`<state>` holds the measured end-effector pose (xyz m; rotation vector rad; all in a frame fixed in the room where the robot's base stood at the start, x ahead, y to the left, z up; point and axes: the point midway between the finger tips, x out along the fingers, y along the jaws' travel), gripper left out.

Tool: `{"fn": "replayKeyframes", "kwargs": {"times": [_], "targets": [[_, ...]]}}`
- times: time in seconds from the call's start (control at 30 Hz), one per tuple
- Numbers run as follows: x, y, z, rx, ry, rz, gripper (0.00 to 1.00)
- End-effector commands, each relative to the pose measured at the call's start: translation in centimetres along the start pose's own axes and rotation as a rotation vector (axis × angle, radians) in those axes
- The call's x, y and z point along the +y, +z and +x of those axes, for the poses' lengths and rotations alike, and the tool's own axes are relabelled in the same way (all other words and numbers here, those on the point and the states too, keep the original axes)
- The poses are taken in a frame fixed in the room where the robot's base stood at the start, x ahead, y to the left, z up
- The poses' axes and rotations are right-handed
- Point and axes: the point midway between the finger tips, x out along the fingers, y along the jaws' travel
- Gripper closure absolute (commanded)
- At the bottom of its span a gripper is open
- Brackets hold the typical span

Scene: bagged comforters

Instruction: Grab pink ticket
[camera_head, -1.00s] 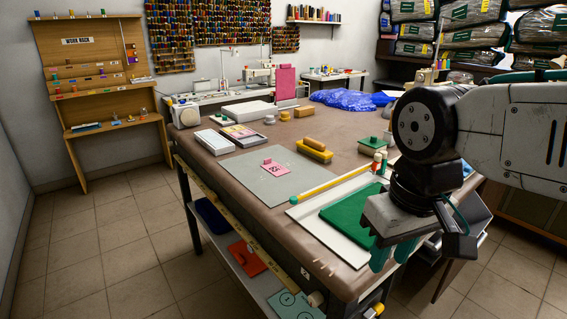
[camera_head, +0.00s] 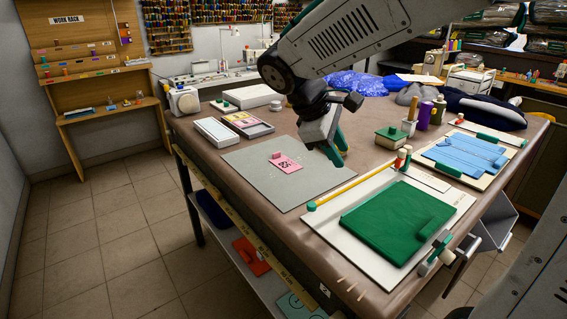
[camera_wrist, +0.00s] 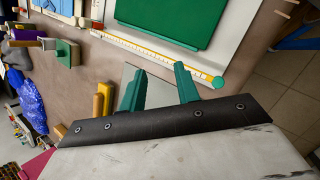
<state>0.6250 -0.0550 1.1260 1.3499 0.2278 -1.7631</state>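The pink ticket (camera_head: 288,165) lies flat on the grey mat (camera_head: 245,172), with dark print and a small raised pink tab at its far end. My gripper (camera_head: 338,155) hangs to the right of the ticket, near the mat's right edge, apart from it. In the wrist view my gripper (camera_wrist: 160,88) shows two green fingers spread apart with nothing between them. Part of the grey mat (camera_wrist: 156,96) shows beyond the fingers. The ticket does not show in the wrist view.
A yellow ruler (camera_head: 350,189) and a white board with a green pad (camera_head: 395,220) lie right of the mat. A white tray (camera_head: 218,134) is behind it. Yellow blocks (camera_wrist: 104,96) stand close beside a finger in the wrist view. The mat around the ticket is clear.

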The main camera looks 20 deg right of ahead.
Motion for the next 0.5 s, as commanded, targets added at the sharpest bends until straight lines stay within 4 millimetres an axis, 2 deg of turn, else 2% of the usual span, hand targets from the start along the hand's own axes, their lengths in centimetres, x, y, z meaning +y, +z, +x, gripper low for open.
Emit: {"fn": "replayKeyframes", "kwargs": {"times": [0.03,0.2,0.37,0.5], "targets": [[1.1,-2.2,0.2,-0.037,0.034,-0.077,0.68],[4.5,-9.2,0.6,-0.155,0.164,-0.325,0.68],[6.5,-16.6,1.4,-0.273,0.285,-0.554,0.68],[7.0,-22.7,2.2,-0.372,0.38,-0.73,0.68]]}}
